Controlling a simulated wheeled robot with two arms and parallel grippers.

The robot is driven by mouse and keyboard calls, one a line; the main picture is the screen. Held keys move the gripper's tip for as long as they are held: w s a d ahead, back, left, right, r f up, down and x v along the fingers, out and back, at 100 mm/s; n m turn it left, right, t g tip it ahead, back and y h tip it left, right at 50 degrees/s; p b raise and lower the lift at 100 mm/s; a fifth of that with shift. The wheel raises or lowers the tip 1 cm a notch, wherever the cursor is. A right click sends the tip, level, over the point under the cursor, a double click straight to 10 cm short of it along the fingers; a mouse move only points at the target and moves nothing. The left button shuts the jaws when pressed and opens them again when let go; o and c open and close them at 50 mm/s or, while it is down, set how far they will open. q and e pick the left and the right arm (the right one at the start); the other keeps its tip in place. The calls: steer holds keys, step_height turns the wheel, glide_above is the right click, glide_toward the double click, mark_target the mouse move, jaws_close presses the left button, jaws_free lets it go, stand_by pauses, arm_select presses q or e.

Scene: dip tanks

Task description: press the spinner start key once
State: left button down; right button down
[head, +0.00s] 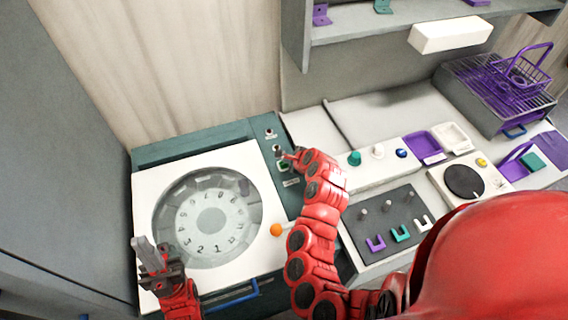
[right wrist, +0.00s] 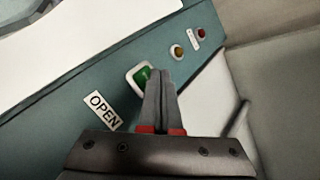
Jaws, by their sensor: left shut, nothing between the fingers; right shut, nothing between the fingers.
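The spinner (head: 150,190) stands at the left, a teal unit with a white lid and a round window over a numbered rotor. Its teal key panel runs along its right side. A green key in a white frame (right wrist: 143,76) sits there beside an "OPEN" label (right wrist: 102,110). No start label is readable. My right gripper (head: 288,156) is shut and empty over this panel. In the right wrist view its fingertips (right wrist: 158,76) overlap the green key's right edge; contact cannot be told. My left gripper (head: 143,243) is shut and empty over the lid's front left.
An amber button (right wrist: 177,52) and a red one (right wrist: 202,33) sit farther along the panel. An orange knob (head: 277,230) is at the lid's right edge. To the right are a dark board (head: 385,225) with clips, trays and a purple rack (head: 500,85). A shelf overhangs the back.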

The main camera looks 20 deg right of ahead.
stand_by(0.8)
steer(key=shift+f+b, duration=0.35)
steer(key=shift+f, duration=0.05)
